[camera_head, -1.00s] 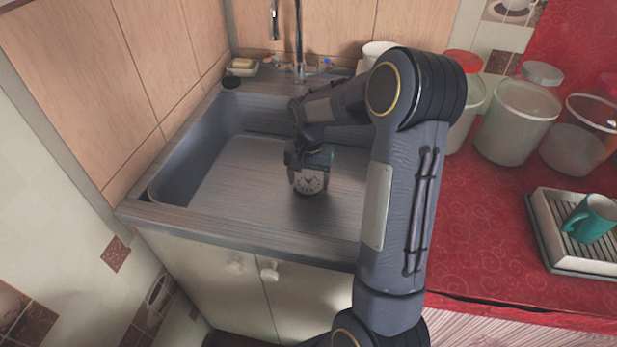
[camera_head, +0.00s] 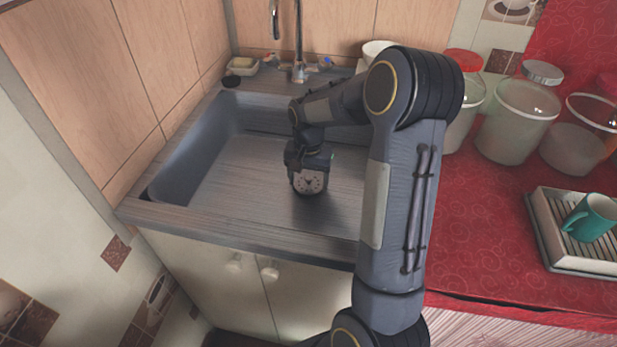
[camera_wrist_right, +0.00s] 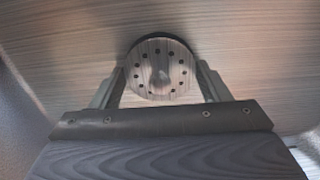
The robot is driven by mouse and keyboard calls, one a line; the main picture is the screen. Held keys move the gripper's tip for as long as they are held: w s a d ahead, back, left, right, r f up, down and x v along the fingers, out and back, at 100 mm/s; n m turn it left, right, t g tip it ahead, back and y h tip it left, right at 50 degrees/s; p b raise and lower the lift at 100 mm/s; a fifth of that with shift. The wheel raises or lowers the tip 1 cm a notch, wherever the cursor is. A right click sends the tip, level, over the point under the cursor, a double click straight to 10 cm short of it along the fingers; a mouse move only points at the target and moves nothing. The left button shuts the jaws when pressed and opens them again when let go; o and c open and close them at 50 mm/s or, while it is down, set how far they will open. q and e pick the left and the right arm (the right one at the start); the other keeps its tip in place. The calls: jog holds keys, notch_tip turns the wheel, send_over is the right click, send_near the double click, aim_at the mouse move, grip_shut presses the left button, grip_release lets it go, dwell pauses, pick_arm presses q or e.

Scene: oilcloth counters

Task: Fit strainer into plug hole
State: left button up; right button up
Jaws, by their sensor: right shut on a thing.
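The strainer (camera_head: 310,182) is a pale round disc with a ring of dark holes and a dark rim. It is low in the sink basin (camera_head: 240,180), under my right gripper (camera_head: 310,176). In the right wrist view the strainer (camera_wrist_right: 158,72) sits between the two fingers of my right gripper (camera_wrist_right: 157,82), which is shut on it. I cannot tell whether it touches the basin floor. No plug hole shows; any opening beneath the strainer is hidden. My left gripper is not in view.
The tap (camera_head: 299,45) stands behind the basin, with a soap dish (camera_head: 242,66) at the back left. Glass jars (camera_head: 517,118) and a drying tray (camera_head: 543,232) with a teal mug (camera_head: 592,218) are on the red counter (camera_head: 475,225). The basin's left part is clear.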

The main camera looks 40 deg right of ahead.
jog(key=shift+f, duration=0.35)
dwell(0.5)
